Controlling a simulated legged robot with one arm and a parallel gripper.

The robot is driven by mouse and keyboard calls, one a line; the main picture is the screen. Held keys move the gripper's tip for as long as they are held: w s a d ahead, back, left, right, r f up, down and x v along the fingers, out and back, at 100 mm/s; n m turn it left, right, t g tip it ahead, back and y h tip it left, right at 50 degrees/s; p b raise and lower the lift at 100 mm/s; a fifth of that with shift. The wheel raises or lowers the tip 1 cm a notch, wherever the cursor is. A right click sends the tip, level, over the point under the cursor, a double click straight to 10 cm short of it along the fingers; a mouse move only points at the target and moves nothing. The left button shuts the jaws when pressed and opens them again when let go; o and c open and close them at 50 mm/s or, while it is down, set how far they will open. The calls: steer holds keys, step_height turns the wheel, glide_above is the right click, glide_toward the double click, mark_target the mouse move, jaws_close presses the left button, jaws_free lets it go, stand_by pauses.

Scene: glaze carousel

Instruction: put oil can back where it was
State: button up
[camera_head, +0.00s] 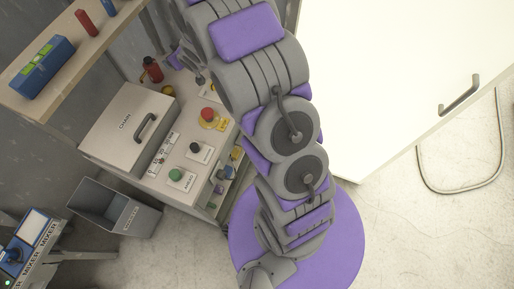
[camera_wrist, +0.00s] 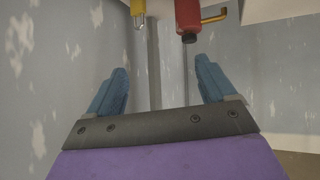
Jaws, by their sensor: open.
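A red can with a dark tip (camera_wrist: 187,15), which looks like the oil can, shows at the top edge of the wrist view, with an orange bent piece beside it. In the head view a small red can (camera_head: 152,69) stands on the control bench, near the end of my arm. My gripper (camera_wrist: 160,86) is open in the wrist view, its two blue fingers wide apart with nothing between them. The red can lies beyond the fingertips, apart from them. My gripper's fingers are hard to make out in the head view.
A wooden shelf (camera_head: 75,45) holds a blue-green box (camera_head: 40,66). A grey bin (camera_head: 115,208) is below left. A yellow item (camera_wrist: 138,7) hangs beside the red can.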

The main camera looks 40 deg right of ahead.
steer(key=s+d+r+m+g+h, duration=0.15)
steer(key=s+r, duration=0.25)
steer(key=s, duration=0.5)
steer(key=s+d+r+m+g+h, duration=0.1)
steer(key=s+d+r+g, duration=0.2)
steer(key=s, duration=0.5)
steer(key=s+a+r+g, duration=0.2)
steer(key=s, duration=0.9)
steer(key=s+a+r+g, duration=0.2)
steer(key=s+g, duration=0.1)
steer(key=s, duration=0.8)
steer(key=s+a+r+g+y, duration=0.1)
steer(key=s+a+r+g, duration=0.1)
steer(key=s, duration=0.8)
steer(key=shift+s+r, duration=0.4)
steer(key=shift+r, duration=0.2)
